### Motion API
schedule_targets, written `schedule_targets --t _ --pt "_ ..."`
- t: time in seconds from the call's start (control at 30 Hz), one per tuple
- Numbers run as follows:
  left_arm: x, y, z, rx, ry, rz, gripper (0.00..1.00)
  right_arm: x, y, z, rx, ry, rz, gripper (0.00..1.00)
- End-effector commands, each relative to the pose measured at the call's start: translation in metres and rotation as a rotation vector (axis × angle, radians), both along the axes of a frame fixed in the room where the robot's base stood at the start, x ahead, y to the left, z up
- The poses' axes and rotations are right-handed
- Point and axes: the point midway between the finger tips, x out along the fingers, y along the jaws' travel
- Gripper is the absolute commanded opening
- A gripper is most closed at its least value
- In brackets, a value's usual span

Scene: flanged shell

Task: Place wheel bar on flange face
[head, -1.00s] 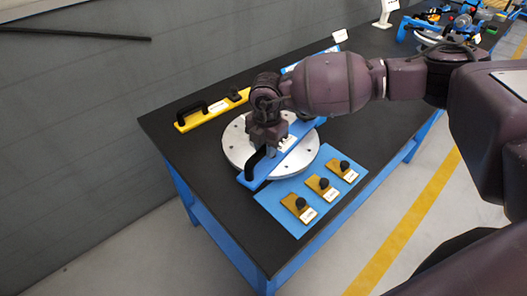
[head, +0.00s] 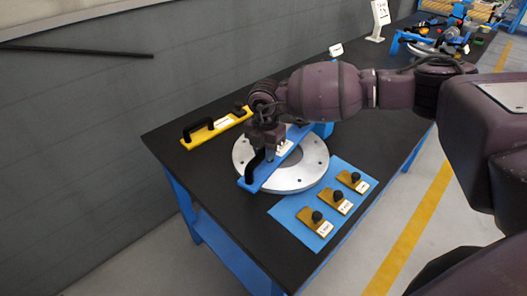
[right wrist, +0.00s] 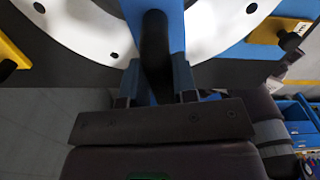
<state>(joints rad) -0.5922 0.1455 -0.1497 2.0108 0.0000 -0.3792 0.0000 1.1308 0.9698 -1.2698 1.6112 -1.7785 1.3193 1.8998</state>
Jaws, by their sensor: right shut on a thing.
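The wheel bar (head: 257,182) is a long blue bar with a black handle (head: 255,163). It lies across the round pale flange face (head: 312,170), and its near end reaches past the left rim. I cannot tell whether it touches the face or hangs just above it. My right gripper (head: 269,153) is over the bar's near part, shut on the black handle. In the right wrist view the handle (right wrist: 155,45) stands between the fingers (right wrist: 156,82), with the blue bar and the holed flange face (right wrist: 215,25) beyond. My left gripper is not in view.
A yellow bar (head: 218,130) with a black handle and knob lies behind the flange. A blue mat (head: 290,207) in front holds three yellow blocks with black knobs (head: 333,200). The black tabletop (head: 215,185) is bare at left. A sign (head: 380,15) stands farther back.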

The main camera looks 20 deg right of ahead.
Motion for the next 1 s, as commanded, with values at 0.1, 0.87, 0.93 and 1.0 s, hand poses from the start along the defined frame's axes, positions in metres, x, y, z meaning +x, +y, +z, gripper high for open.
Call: schedule_targets --t 0.1,0.87,0.93,1.0 --pt "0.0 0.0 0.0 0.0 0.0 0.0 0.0 0.001 0.0 0.001 0.0 -0.001 0.0 0.0" --pt "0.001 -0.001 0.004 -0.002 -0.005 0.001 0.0 0.001 0.0 0.016 0.0 -0.004 0.001 0.56" --pt "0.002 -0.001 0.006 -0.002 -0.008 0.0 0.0 0.001 0.0 0.027 0.0 -0.004 0.001 0.56" --pt "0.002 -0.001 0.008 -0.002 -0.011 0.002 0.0 0.001 0.0 0.039 0.0 -0.004 0.001 0.56"
